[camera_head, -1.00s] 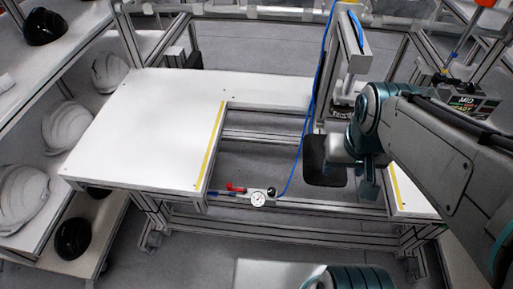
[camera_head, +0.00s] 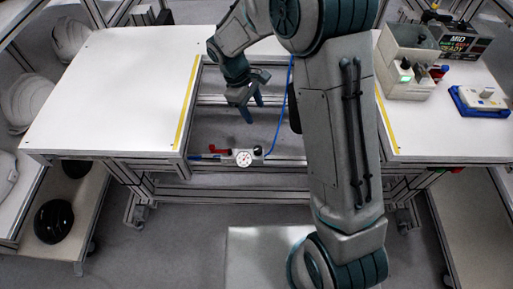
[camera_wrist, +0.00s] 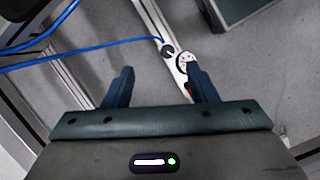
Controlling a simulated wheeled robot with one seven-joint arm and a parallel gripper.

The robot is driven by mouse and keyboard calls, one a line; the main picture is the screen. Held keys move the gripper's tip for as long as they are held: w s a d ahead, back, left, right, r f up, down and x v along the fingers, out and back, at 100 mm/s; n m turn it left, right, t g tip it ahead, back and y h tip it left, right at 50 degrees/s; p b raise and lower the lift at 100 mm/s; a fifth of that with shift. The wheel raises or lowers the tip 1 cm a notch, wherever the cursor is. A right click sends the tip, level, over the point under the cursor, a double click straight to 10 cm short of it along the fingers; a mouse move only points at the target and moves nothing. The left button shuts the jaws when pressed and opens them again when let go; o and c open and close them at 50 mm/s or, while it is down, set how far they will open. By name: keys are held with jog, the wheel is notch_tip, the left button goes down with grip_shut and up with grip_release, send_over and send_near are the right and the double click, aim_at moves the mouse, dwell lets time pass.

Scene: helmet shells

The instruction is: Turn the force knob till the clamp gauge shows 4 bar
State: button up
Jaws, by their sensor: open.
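The clamp gauge (camera_head: 243,158) is a small white round dial on a pale bar at the front rail of the table gap. Its reading is too small to tell. The black force knob (camera_head: 257,150) stands just right of the gauge on the same bar. In the wrist view, the knob (camera_wrist: 168,50) and part of the gauge (camera_wrist: 184,60) show beyond the right finger. My gripper (camera_head: 252,112) is open and empty, pointing down above and behind the knob, apart from it. It also shows in the wrist view (camera_wrist: 162,88), with nothing between its fingers.
A red lever (camera_head: 218,149) lies left of the gauge, partly hidden in the wrist view. A blue hose (camera_head: 280,118) runs up from beside the knob. White tabletops (camera_head: 110,95) flank the gap.

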jog(key=w+a+f+n, duration=0.1)
jog(key=a+f+n, duration=0.1)
jog(key=a+f, duration=0.35)
jog(key=b, duration=0.2)
send_near(257, 148)
jog(key=shift+h, duration=0.4)
jog(key=x, duration=0.8)
jog(key=shift+s+f, duration=0.15)
jog(key=shift+f, duration=0.3)
jog(key=shift+a, duration=0.1)
jog(key=c, duration=1)
